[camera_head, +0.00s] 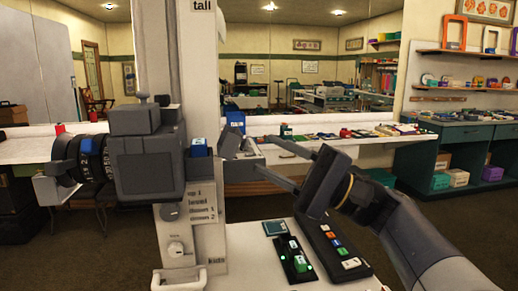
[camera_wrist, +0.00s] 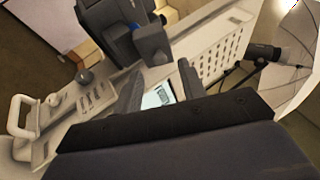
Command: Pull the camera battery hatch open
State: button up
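The camera (camera_head: 145,165) is a dark grey box with a black and blue lens pointing left, mounted on the pale column. It also shows at the top of the wrist view (camera_wrist: 103,28). A small block with a blue top (camera_head: 199,147) sits at its right side. I cannot make out the battery hatch or tell whether it is open. My gripper (camera_head: 264,155) is right of the camera, its two fingers pointing left and spread apart. In the wrist view the fingers (camera_wrist: 160,88) show a gap between them, with nothing held. A grey block (camera_wrist: 150,45) stands beyond the fingertips, apart from them.
The pale column (camera_head: 205,75) rises beside the camera. A white base with a dark button panel (camera_head: 295,260) lies below my gripper. A long white counter (camera_head: 350,148) with many small items stands behind. A lamp (camera_wrist: 265,52) shows at the right in the wrist view.

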aim_at(248, 145)
jog(key=shift+x, duration=1.7)
jog(key=shift+c, duration=0.3)
grip_shut()
